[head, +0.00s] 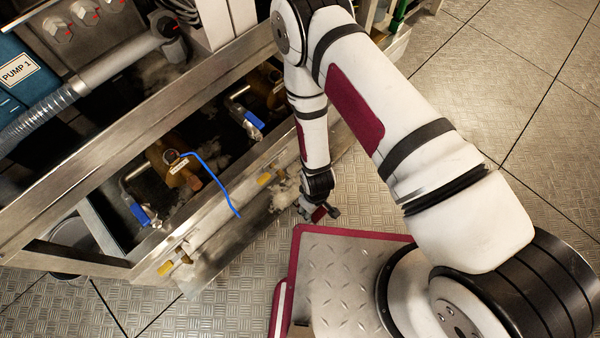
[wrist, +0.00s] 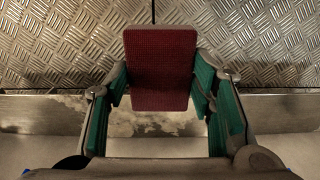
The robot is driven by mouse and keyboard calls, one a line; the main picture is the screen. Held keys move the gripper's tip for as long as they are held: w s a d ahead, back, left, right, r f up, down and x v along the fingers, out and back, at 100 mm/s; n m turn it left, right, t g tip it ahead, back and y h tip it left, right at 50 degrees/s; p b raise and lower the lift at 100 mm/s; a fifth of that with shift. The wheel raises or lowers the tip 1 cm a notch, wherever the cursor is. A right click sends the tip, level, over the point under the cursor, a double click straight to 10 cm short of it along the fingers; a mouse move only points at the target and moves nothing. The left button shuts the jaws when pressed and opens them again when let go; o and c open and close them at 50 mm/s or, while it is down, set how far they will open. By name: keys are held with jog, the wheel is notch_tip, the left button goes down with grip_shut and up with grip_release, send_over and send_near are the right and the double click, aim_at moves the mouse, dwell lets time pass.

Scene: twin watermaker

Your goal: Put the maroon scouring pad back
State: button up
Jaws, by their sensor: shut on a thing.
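The maroon scouring pad (wrist: 160,68) is a flat rectangle between the fingers of my gripper (wrist: 161,88) in the wrist view. The green-lined fingers are shut on its two sides, and the pad sticks out past the fingertips. In the head view my gripper (head: 320,212) hangs low, beside the front of the metal frame, with a small part of the maroon pad (head: 319,214) showing. Most of the pad is hidden there by the gripper. The place where the pad belongs cannot be told from these views.
A metal skid frame (head: 120,140) with blue-handled valves (head: 253,119) and a thin blue tube (head: 215,180) stands to the left. Yellow-ended fittings (head: 264,179) sit along its front edge. A metal ledge (wrist: 40,113) crosses the wrist view. Tread-plate floor (head: 370,190) lies open to the right.

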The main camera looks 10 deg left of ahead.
jog(key=shift+w+a+f, duration=0.15)
jog(key=shift+w+f, duration=0.15)
jog(key=w+a+b, duration=0.1)
jog(key=w, duration=0.3)
jog(key=w+a+f+b, duration=0.1)
jog(key=w+b, duration=0.1)
jog(key=w, duration=0.3)
jog(key=w+a+b, duration=0.1)
jog(key=w+b, duration=0.1)
jog(key=w, duration=0.3)
jog(key=shift+w+a+f, duration=0.15)
jog(key=shift+w, duration=0.1)
jog(key=shift+w+f+b, duration=0.1)
jog(key=shift+f+b, duration=1.3)
jog(key=shift+f, duration=0.4)
jog(key=shift+r, duration=0.1)
jog(key=o, duration=1.1)
notch_tip(320, 180, up, 12)
jog(key=p, duration=0.5)
